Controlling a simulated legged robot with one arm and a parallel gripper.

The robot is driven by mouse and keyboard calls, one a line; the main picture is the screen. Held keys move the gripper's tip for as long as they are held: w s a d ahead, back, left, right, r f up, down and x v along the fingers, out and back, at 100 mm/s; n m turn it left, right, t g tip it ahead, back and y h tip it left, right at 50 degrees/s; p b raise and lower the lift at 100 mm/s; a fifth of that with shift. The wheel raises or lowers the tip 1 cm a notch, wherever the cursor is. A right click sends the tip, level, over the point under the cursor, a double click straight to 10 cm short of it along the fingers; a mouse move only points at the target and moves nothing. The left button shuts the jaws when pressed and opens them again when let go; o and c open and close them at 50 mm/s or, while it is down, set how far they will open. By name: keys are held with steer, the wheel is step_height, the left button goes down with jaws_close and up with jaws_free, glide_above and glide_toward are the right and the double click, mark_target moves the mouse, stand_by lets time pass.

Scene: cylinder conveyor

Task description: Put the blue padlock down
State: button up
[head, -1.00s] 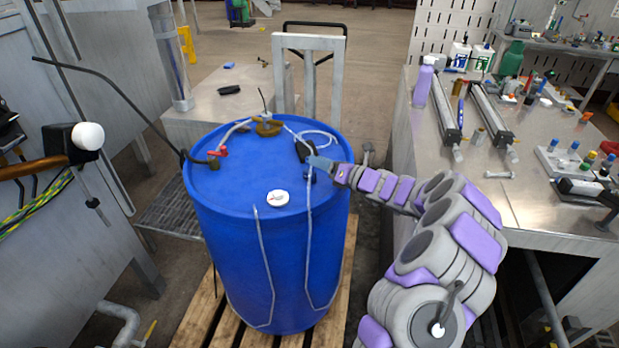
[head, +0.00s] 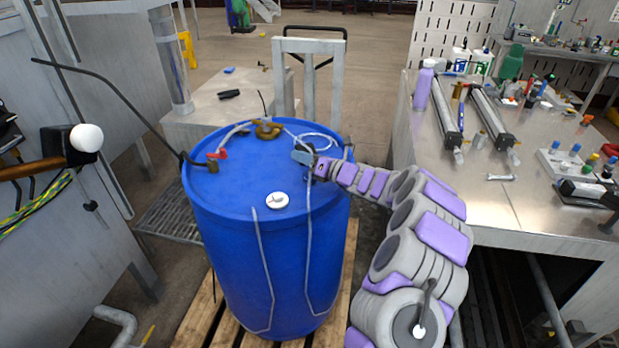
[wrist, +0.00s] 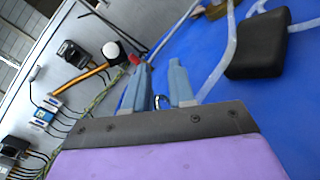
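My gripper (head: 303,157) is over the right rear part of the blue drum's lid (head: 235,190). In the wrist view its two blue-grey fingers (wrist: 160,80) stand apart and point at the lid. A small dark loop with some blue (wrist: 158,101) shows between the fingers, near their base; it may be the padlock's shackle. A padlock body does not stand out against the blue drum. I cannot tell whether the fingers press on anything or whether the padlock touches the lid.
A black block (wrist: 258,45) lies on the lid beside the fingers. The lid also carries a white cap (head: 277,200), a red-handled valve (head: 218,154) and a brass fitting (head: 268,129). A metal workbench (head: 480,210) stands at right. The lid's front left is clear.

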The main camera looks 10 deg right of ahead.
jaws_close()
stand_by(1.1)
